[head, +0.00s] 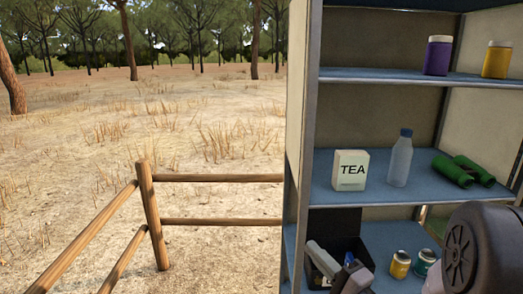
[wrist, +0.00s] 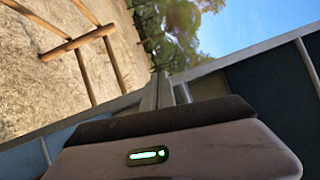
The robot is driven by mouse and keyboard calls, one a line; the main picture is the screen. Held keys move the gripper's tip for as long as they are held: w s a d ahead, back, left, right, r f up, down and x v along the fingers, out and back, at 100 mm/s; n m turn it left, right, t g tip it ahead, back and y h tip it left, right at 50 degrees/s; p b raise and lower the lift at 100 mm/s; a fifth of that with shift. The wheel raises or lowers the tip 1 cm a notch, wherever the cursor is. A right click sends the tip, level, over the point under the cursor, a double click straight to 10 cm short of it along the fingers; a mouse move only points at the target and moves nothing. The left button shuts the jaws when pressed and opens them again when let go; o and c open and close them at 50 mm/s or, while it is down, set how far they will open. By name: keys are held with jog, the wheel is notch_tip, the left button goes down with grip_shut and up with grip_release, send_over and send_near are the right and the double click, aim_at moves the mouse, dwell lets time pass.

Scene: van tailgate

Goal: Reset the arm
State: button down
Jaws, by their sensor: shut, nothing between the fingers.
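My gripper (wrist: 166,94) shows in the wrist view, with its grey body and a green light at the bottom of the picture. Its short grey fingertips are shut with nothing held. They point up toward trees and sky, with shelf edges on both sides. In the head view part of my dark arm fills the lower right corner, in front of the shelf unit (head: 296,150). I cannot make out the fingers in the head view.
The middle shelf holds a TEA box (head: 350,170), a clear bottle (head: 399,160) and green binoculars (head: 465,171). Purple (head: 438,56) and yellow (head: 497,60) jars stand above. Below are a dark box (head: 347,226) and two small jars (head: 400,265). A wooden fence (head: 152,215) stands left on open ground.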

jog(key=s+a+n+g+y+b, duration=0.25)
jog(key=s+a+n+g, duration=0.65)
jog(key=s+a+g, duration=0.8)
jog(key=s+d+f+t+h, duration=0.3)
jog(key=s+d+f+h, duration=0.2)
jog(key=s+d+h, duration=0.4)
jog(key=d+r+t+h, duration=0.1)
jog(key=d+r+t, duration=0.1)
jog(key=d, duration=0.3)
jog(key=shift+w+d+t+h+b, duration=0.3)
jog(key=shift+d+t+h, duration=0.05)
jog(key=shift+t, duration=0.05)
